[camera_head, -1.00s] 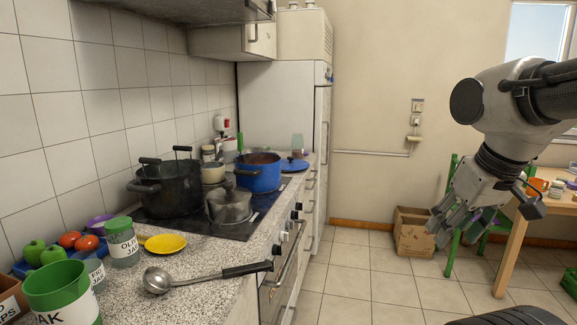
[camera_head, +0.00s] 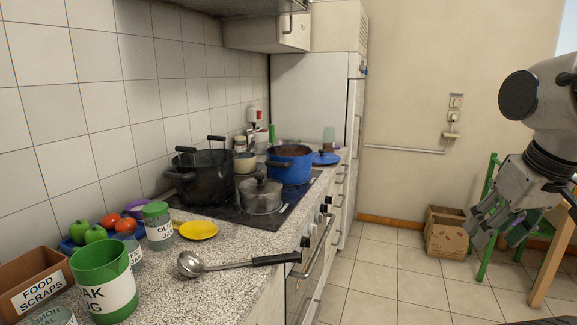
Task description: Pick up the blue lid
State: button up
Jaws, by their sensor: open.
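The blue lid (camera_head: 326,158) lies flat at the far end of the counter, just right of the blue pot (camera_head: 289,165). It has a dark reddish-brown knob on top, and the pot hides a little of its left side. My gripper (camera_head: 480,228) is at the right of the view, pointing down over the floor, with its fingers apart and nothing between them. It is well to the right of the lid and nearer to me, touching nothing.
A black pot (camera_head: 203,177) and a grey saucepan (camera_head: 261,195) stand on the stove. A ladle (camera_head: 225,264) lies near the counter's front edge. A cardboard box (camera_head: 445,232) and a green chair (camera_head: 485,215) stand on the floor at right. Open floor (camera_head: 385,280) lies before the oven.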

aim_at(321, 156)
jog(key=i+l+u, duration=0.1)
jog(key=u, duration=0.5)
jog(key=i+l+u, duration=0.35)
jog(key=l+u, duration=0.15)
jog(key=l, duration=0.15)
jog(key=i+l+u, duration=0.2)
jog(key=l, duration=0.15)
jog(key=i+l, duration=0.15)
jog(key=l, duration=0.45)
jog(key=i+l+u, duration=0.1)
jog(key=l, duration=0.5)
jog(key=i+l, duration=0.15)
jog(key=l, duration=0.45)
jog(key=i+l+u, duration=0.1)
jog(key=l, duration=0.45)
jog(key=i+l, duration=0.1)
jog(key=l, duration=0.55)
jog(key=j+u, duration=0.05)
